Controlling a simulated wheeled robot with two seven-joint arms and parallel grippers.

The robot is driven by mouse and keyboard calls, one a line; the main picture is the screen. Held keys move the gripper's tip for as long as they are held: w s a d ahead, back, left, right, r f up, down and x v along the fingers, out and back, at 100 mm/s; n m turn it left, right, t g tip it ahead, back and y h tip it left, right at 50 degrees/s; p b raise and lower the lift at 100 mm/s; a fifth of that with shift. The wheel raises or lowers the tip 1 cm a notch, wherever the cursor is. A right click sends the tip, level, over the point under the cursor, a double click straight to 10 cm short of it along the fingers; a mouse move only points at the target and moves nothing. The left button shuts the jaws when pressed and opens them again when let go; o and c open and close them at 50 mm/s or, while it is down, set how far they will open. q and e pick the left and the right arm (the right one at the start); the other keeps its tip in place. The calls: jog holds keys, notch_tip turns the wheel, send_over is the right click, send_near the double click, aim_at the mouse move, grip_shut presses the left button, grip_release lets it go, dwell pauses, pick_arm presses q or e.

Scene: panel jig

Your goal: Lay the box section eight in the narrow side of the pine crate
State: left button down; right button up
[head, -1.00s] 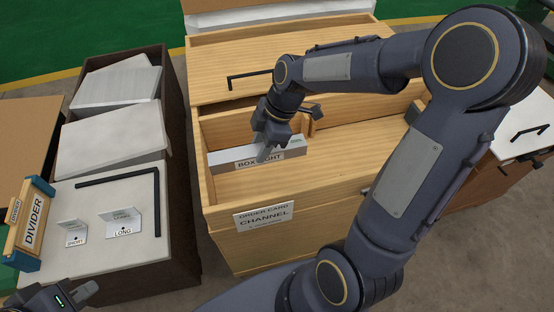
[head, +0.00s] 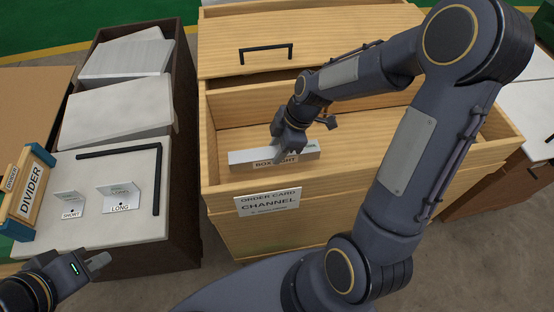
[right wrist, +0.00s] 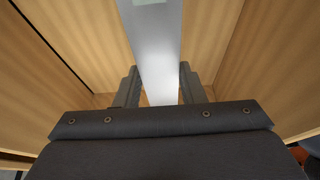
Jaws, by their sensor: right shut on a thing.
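The box section eight (head: 240,157) is a grey bar with a "BOX EIGHT" label, lying crosswise inside the pine crate (head: 208,165). My right gripper (head: 279,157) reaches down into the crate and is shut on the bar near its middle. In the right wrist view, the bar (right wrist: 155,50) runs between the two fingers, with pale wood on both sides. I cannot tell whether the bar touches the crate floor. My right arm hides part of the crate's inside and its right part. My left gripper (head: 98,262) is at the lower left, away from the crate; its opening is unclear.
A card reading "ORDER CARD CHANNEL" (head: 268,201) is on the crate's front. A handled wooden panel (head: 300,45) is behind.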

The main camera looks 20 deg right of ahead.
notch_tip(320, 180, down, 4)
jog(key=shift+f+b, duration=0.25)
jog(key=shift+b, duration=0.35)
jog(key=shift+r, duration=0.1)
jog(key=o, duration=1.2)
jog(key=shift+c, duration=0.2)
